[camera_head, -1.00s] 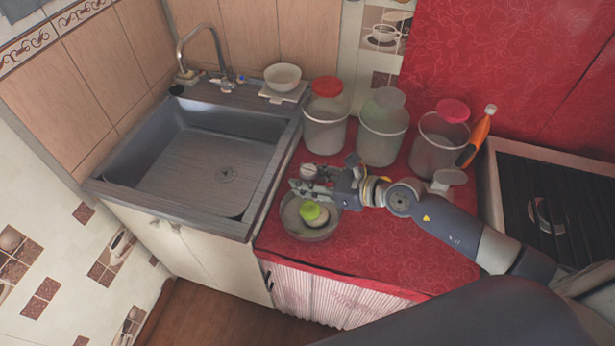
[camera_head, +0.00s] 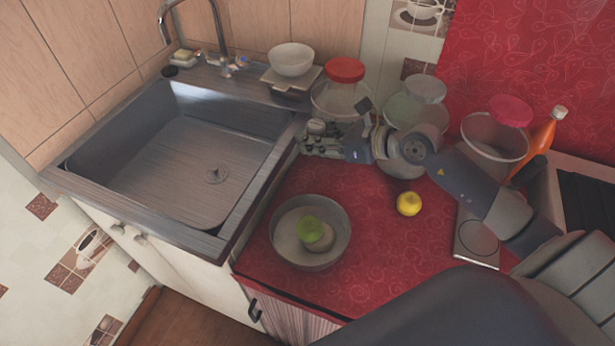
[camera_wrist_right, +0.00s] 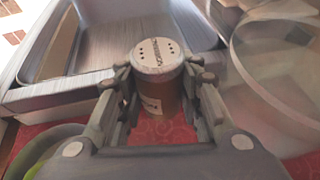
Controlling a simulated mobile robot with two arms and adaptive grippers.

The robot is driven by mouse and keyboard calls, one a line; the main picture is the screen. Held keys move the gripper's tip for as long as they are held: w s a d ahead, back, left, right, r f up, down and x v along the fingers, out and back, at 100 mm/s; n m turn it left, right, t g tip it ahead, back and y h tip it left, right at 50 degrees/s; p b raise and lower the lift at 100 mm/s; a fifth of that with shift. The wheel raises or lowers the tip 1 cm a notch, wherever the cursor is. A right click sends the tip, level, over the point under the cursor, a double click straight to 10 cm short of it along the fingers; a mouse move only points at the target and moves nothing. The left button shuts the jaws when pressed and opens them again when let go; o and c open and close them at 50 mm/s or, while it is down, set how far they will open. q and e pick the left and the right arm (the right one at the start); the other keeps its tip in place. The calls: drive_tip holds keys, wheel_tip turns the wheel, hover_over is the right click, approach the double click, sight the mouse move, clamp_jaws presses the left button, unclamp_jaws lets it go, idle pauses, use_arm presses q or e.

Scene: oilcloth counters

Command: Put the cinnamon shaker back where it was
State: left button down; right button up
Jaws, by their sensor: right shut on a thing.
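My right gripper (camera_head: 322,138) is shut on the cinnamon shaker (camera_head: 317,126). In the right wrist view the shaker (camera_wrist_right: 158,85) stands upright between the two fingers, with a pale, dotted, lettered lid and a brown body. In the head view it is near the sink's right edge, in front of the red-lidded jar (camera_head: 336,100), and mostly hidden by the fingers. I cannot tell whether its base touches the red counter (camera_head: 375,255). My left gripper is not in view.
A grey bowl (camera_head: 277,245) with a green fruit (camera_head: 309,229) stands at the front. A lemon (camera_head: 409,204) lies on the counter. Jars with a pale lid (camera_head: 426,88) and a pink lid (camera_head: 511,110) stand behind my arm. The sink (camera_head: 180,150) is left.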

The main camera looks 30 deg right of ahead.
hover_over(314, 177)
wheel_tip(314, 177, down, 6)
drive_tip(key=shift+r+b, duration=0.1)
drive_tip(key=shift+b, duration=0.2)
drive_tip(key=shift+f+b, duration=0.35)
drive_tip(key=shift+f, duration=1.75)
drive_tip(key=shift+f, duration=0.2)
drive_tip(key=o, duration=1.1)
drive_tip(key=shift+c, duration=0.2)
drive_tip(key=shift+r, duration=0.1)
